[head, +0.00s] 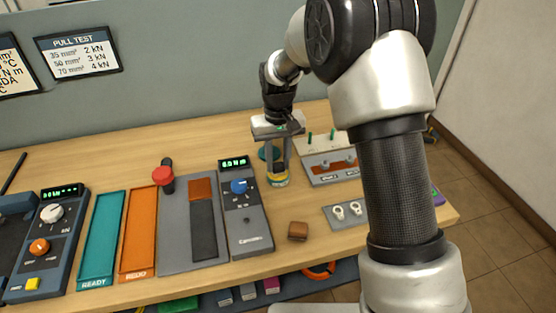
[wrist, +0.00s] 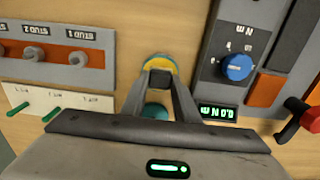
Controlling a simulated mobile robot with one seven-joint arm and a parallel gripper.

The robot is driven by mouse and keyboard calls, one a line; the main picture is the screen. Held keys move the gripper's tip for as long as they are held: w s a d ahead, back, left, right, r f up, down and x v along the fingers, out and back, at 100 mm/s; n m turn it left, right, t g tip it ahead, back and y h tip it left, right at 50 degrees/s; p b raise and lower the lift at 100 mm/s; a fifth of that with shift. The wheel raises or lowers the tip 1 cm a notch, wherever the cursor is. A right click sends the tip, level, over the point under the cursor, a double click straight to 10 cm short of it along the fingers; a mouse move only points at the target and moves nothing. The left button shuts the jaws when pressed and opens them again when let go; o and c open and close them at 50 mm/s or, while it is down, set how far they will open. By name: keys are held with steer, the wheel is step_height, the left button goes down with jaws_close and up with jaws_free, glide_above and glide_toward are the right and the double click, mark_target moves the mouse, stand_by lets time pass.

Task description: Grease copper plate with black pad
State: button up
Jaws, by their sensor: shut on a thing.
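My gripper (head: 279,174) points down at the back middle of the bench. In the wrist view my gripper (wrist: 160,80) is shut on a small dark block, which looks like the black pad (wrist: 160,76). I cannot tell whether the pad touches the tin's contents. A copper-coloured plate (head: 201,189) lies on a grey panel to the left, above a dark strip; it also shows in the wrist view (wrist: 265,90).
A teal disc (head: 268,153) lies behind the tin. A grey meter with a blue knob (head: 239,187) stands left of it, and a stud block (head: 333,171) right. A red-knobbed lever (head: 163,176) rises near the copper plate. A brown block (head: 298,230) lies in front.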

mark_target(279, 165)
steer(key=shift+r+p, duration=2.4)
steer(key=shift+r, duration=1.1)
steer(key=shift+d, duration=0.1)
steer(key=s+d+r+m+p, duration=0.1)
steer(key=s+d+p, duration=0.1)
steer(key=s+d, duration=0.3)
steer(key=s+d+r+m+p, duration=0.1)
steer(key=s+d+m+p, duration=0.1)
steer(key=d, duration=0.8)
steer(key=s+p, duration=0.1)
steer(key=s, duration=0.1)
steer(key=shift+s+p, duration=0.35)
